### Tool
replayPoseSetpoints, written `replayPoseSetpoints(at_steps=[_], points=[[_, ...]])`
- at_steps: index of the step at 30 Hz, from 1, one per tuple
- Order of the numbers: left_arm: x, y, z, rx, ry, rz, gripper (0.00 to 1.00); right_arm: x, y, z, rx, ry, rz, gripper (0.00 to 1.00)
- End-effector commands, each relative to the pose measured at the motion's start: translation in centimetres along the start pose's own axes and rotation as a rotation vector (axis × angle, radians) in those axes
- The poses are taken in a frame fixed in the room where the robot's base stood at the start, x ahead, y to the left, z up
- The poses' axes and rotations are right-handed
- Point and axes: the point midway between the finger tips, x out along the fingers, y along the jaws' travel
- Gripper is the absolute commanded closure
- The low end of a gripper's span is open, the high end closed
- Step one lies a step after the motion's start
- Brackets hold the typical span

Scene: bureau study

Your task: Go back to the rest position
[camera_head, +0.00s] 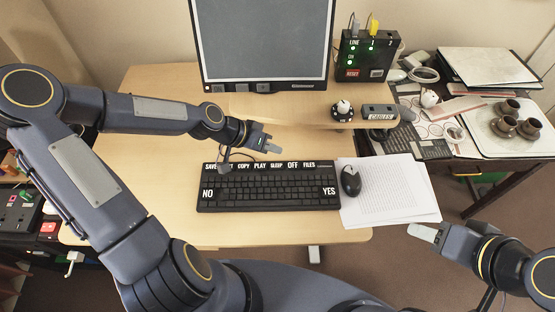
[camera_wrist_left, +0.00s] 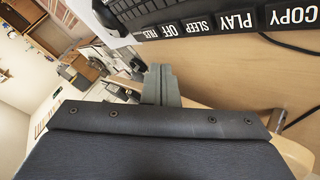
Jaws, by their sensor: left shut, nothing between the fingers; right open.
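My left gripper (camera_head: 270,146) is shut and empty. In the head view it hovers above the desk, just beyond the top edge of the keyboard (camera_head: 268,188) and below the monitor. In the left wrist view its closed fingers (camera_wrist_left: 160,84) point toward the far side of the room, with the keyboard's labelled top keys (camera_wrist_left: 237,22) close by. My right gripper (camera_head: 426,233) is open and empty. It is low at the right, off the desk's right front corner, over the floor.
A monitor (camera_head: 264,40) stands at the back of the desk (camera_head: 150,100). A mouse (camera_head: 351,182) lies on white papers (camera_head: 400,205) right of the keyboard. A black box with green lights (camera_head: 365,55) stands right of the monitor. A side table holds brown cups (camera_head: 503,124) and folders. Floor shows at lower right.

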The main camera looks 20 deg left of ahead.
Motion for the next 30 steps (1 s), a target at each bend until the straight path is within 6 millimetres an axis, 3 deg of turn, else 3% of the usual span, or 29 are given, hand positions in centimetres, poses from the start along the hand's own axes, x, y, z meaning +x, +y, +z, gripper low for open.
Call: replayPoseSetpoints(at_steps=[8, 13, 17, 21, 27, 30], points=[[-0.1, 0.0, 0.0, 0.001, -0.003, -0.002, 1.0, 0.0, 0.0, 0.0, 0.0, 0.0, 0.0, 0.52], [-1.7, 0.7, 0.9, 0.02, -0.064, -0.063, 1.0, -0.1, 0.0, 0.0, 0.0, 0.0, 0.0, 0.52], [-5.2, 1.7, 2.3, 0.021, -0.14, -0.178, 1.0, -0.1, -0.1, -0.1, 0.0, 0.0, 0.0, 0.52], [-10.1, 3.3, 3.9, -0.022, -0.172, -0.312, 1.0, -0.2, -0.1, -0.1, 0.0, 0.0, 0.0, 0.52], [-16.8, 6.6, 6.5, -0.139, -0.1, -0.432, 1.0, -0.2, -0.1, -0.1, 0.0, 0.0, 0.0, 0.52], [-19.1, 8.3, 8.2, -0.209, -0.035, -0.439, 1.0, -0.3, -0.1, -0.1, 0.0, 0.0, 0.0, 0.52]])
